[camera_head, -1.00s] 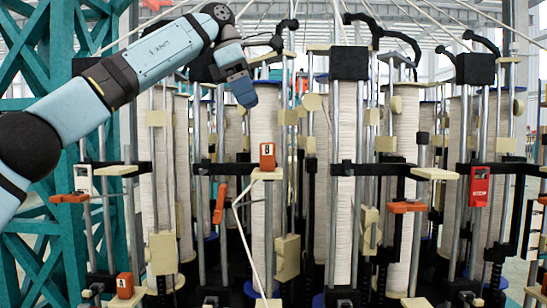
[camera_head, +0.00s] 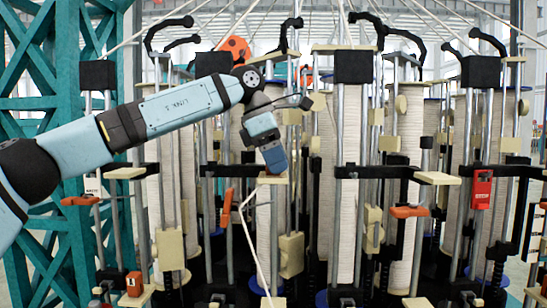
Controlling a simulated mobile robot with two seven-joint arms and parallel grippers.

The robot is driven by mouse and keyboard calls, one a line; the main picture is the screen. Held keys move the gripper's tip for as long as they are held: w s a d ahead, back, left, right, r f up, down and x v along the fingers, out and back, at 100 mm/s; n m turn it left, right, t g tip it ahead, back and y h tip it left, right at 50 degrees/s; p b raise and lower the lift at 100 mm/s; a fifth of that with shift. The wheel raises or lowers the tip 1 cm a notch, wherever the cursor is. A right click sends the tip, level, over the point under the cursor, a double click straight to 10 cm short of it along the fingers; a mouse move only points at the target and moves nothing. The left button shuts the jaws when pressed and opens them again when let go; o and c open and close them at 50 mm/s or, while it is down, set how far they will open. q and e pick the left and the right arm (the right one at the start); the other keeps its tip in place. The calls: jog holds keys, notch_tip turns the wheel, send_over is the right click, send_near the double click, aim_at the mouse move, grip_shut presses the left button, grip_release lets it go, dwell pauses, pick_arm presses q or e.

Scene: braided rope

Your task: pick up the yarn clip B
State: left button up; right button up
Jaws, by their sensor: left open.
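Yarn clip B, a small orange block, does not show now; the blue jaws of my left gripper (camera_head: 275,163) cover the place where it stood. Its small cream platform (camera_head: 272,180) shows just below the jaws, with a white strand (camera_head: 247,230) hanging from it. My left gripper is open and points down, right over this platform. I cannot tell whether the clip lies between the jaws or behind them. My right gripper is not in view.
Tall cream yarn spools (camera_head: 322,190) and metal rods stand close around the gripper. A similar orange clip (camera_head: 134,284) sits at the lower left. An orange lever (camera_head: 228,208) and a red box (camera_head: 481,188) are on other rods. A teal lattice frame (camera_head: 60,90) stands left.

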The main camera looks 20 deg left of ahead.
pick_arm(q)
jog(key=shift+s+r, duration=0.1)
jog(key=shift+s, duration=0.1)
jog(key=c, duration=0.7)
jog(key=shift+w, duration=0.1)
jog(key=c, duration=0.3)
